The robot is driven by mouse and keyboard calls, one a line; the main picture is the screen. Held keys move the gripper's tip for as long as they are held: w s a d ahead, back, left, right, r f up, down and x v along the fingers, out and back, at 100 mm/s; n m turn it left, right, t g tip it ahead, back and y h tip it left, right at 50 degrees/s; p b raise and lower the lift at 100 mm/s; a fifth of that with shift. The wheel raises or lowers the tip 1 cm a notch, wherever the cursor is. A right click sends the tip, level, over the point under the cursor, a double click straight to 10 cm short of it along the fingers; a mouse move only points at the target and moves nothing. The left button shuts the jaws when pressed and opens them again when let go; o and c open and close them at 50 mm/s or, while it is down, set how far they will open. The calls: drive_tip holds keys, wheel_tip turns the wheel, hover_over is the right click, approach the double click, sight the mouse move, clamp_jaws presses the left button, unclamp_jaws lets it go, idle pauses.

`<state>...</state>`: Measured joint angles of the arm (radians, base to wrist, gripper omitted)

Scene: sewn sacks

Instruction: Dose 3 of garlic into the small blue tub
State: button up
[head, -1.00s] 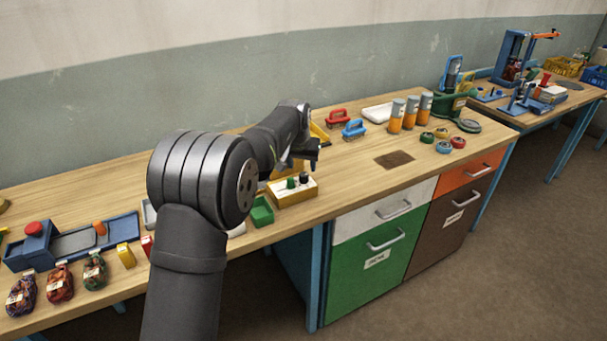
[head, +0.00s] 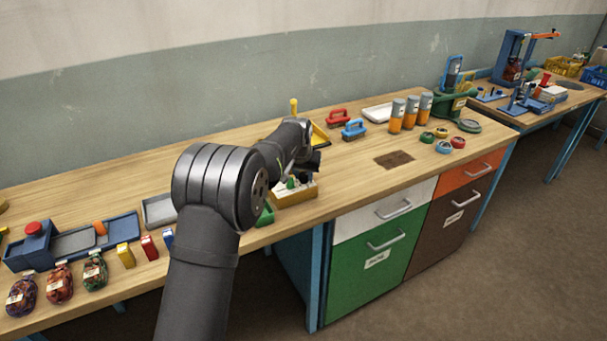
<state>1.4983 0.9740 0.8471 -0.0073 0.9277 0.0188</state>
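My gripper (head: 312,166) is over the bench, just above a wooden box (head: 294,198) with dark-topped and green-topped pieces standing in it. Its fingers are small and dark here, so I cannot tell whether it is open or shut, or holds anything. No garlic can be made out by its look or a readable label. A small blue item (head: 168,238) shows beside my arm, partly hidden; I cannot tell whether it is the small blue tub. A small green tub (head: 266,213) sits left of the wooden box, mostly hidden by my arm.
Several net sacks (head: 60,284) lie at the front left, near a blue tray (head: 75,242). A grey tray (head: 159,210) lies left of my arm. Orange cylinders (head: 409,115), a blue-handled tool (head: 354,129) and small round tins (head: 444,147) stand right. Bare bench surrounds a brown patch (head: 394,159).

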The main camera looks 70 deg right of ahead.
drive_tip(key=shift+m, duration=0.4)
drive_tip(key=shift+w+m+g, duration=0.1)
drive_tip(key=shift+m+g, duration=0.45)
drive_tip(key=shift+m, duration=0.7)
drive_tip(key=shift+w+m+g, duration=0.1)
drive_tip(key=shift+m+g, duration=0.45)
drive_tip(key=shift+m, duration=0.7)
drive_tip(key=shift+y, duration=0.3)
drive_tip(key=o, duration=1)
drive_tip(key=shift+c, duration=0.2)
drive_tip(key=v, duration=1.7)
drive_tip(key=shift+r, duration=0.25)
